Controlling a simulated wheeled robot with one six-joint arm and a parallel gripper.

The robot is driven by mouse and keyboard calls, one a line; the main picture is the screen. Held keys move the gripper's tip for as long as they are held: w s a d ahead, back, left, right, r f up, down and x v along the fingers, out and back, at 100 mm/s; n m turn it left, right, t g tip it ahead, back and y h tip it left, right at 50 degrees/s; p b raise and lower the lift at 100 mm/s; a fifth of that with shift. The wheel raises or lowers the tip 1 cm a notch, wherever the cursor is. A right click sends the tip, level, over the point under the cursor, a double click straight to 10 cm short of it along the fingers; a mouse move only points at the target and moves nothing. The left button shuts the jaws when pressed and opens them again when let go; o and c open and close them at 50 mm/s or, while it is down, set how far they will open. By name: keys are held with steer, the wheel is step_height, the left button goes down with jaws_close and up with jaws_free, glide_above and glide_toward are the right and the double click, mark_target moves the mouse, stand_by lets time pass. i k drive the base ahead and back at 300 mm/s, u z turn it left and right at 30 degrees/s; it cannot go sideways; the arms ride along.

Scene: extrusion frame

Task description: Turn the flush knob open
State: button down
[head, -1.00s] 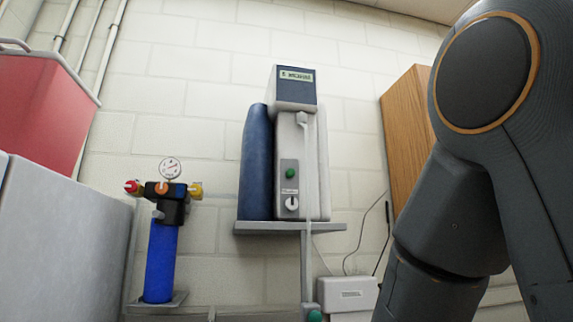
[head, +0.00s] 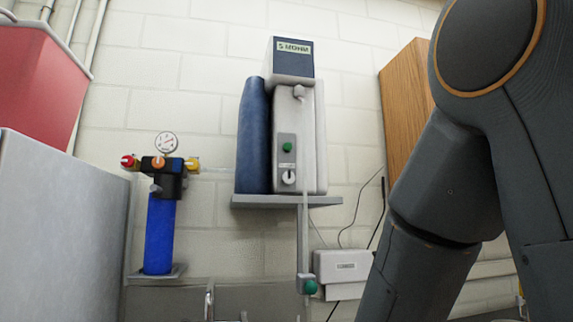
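No label in the head view tells me which knob is the flush knob. A white knob (head: 288,177) sits on the grey panel of the wall-mounted machine (head: 313,140), below a round green button (head: 287,147). A blue filter housing (head: 160,235) at the left carries a red knob (head: 129,161), an orange knob (head: 158,162) and a yellow knob (head: 192,163) on its black head. My gripper is out of view; only dark links of my arm show at the right, apart from these knobs in the picture.
A blue cylinder (head: 254,135) stands beside the machine on a grey shelf (head: 286,202). A green-ended fitting (head: 308,287) hangs below, near a white box (head: 342,265). A wooden cabinet (head: 405,105) is behind my arm. A grey block (head: 60,230) and red bin (head: 40,85) fill the left.

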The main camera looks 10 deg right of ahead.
mark_target(288, 177)
steer(key=k, duration=1.05)
steer(key=z, duration=1.05)
steer(key=i, duration=1.45)
steer(key=u, duration=0.6)
